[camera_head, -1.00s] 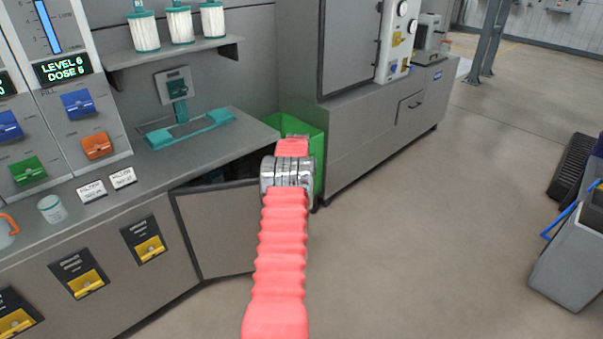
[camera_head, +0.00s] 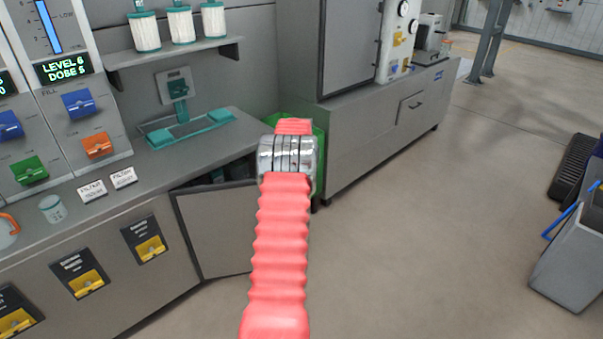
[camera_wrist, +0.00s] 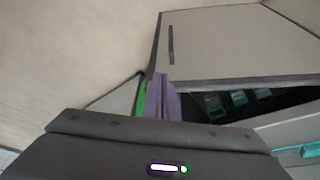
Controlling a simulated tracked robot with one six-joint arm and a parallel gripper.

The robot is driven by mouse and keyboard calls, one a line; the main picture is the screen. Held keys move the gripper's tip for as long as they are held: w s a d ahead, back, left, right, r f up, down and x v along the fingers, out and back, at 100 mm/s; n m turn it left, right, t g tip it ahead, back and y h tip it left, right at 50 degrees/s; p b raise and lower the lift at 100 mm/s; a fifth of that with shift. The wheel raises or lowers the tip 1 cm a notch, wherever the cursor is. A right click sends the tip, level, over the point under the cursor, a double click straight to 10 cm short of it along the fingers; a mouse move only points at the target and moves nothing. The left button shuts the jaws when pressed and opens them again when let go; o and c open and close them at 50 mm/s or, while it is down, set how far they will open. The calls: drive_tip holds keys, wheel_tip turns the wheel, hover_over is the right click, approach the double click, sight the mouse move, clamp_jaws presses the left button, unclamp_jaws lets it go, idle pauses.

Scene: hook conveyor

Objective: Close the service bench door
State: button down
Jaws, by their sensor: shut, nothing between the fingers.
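The service bench door (camera_head: 218,232) is a grey panel with a dark edge. It stands ajar, swung out from the bench (camera_head: 105,262), with a dark opening above and behind it. In the wrist view the door (camera_wrist: 230,45) fills the upper right and shows a dark slot-like handle. My gripper (camera_wrist: 163,82) shows there as purple fingers, shut and empty, at the door's near edge. I cannot tell whether they touch it. In the head view my red arm hides the gripper and part of the opening.
A green bin (camera_head: 320,150) stands just beyond the bench end, partly behind my arm. Dark and teal items (camera_wrist: 240,98) sit inside the opening. A long grey cabinet (camera_head: 375,135) runs behind. The floor (camera_head: 430,230) to the right is clear up to a grey container (camera_head: 570,265).

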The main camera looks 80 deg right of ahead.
drive_tip(key=w+a+r+n+t, duration=0.1)
drive_tip(key=w+a+r+n, duration=0.1)
drive_tip(key=w+a+r, duration=0.9)
drive_tip(key=w+a+r+n+t, duration=0.1)
drive_tip(key=w+a+r+n, duration=0.2)
drive_tip(key=w+a+r, duration=0.8)
drive_tip(key=w+a+r+n+y, duration=0.1)
drive_tip(key=w+a, duration=0.3)
drive_tip(key=a, duration=0.4)
drive_tip(key=w+a+r+n, duration=0.1)
drive_tip(key=w+a, duration=0.2)
drive_tip(key=a, duration=0.5)
drive_tip(key=s+a+r+n+t+y, duration=0.1)
drive_tip(key=s+a+r+n, duration=0.1)
drive_tip(key=a, duration=1.1)
drive_tip(key=s+a+r+n+t, duration=0.1)
drive_tip(key=a+r+n, duration=0.1)
drive_tip(key=a, duration=1.1)
drive_tip(key=s+a+f+n+y, duration=0.1)
drive_tip(key=s+a+f+n, duration=0.1)
drive_tip(key=s+a, duration=0.4)
drive_tip(key=s+a+f+n+y, duration=0.1)
drive_tip(key=s+a+f+n, duration=0.1)
drive_tip(key=s+a, duration=0.5)
drive_tip(key=a, duration=0.3)
drive_tip(key=shift+a+n+t, duration=0.4)
